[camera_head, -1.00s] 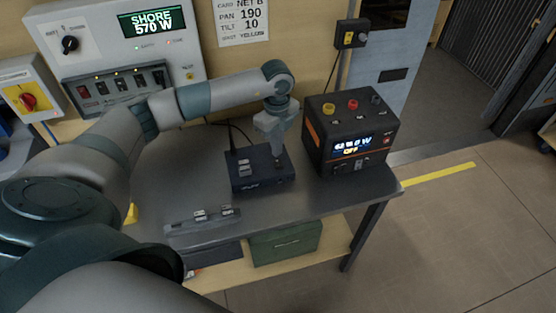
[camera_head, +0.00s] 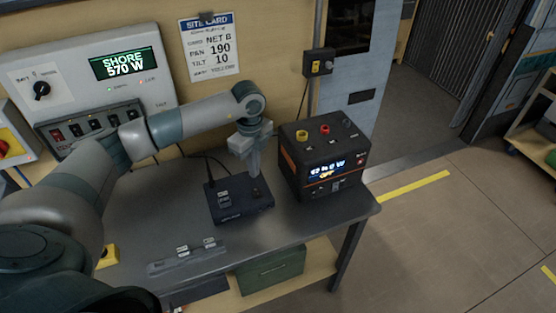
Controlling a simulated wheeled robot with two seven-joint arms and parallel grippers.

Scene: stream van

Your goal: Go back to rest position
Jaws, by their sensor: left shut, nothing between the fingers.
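My left arm comes in from the left and reaches across the grey bench (camera_head: 300,228). My left gripper (camera_head: 257,192) points down and is shut with nothing in it. Its tips are at the right part of the small dark box (camera_head: 228,212) on the bench. I cannot tell whether they touch it. My right gripper is not in view.
A black power unit (camera_head: 322,172) with a lit display stands right of the gripper. A grey strip (camera_head: 187,258) lies near the front edge. A control panel (camera_head: 120,80) reading "SHORE 570 W" is behind my arm. Open floor (camera_head: 430,240) lies right.

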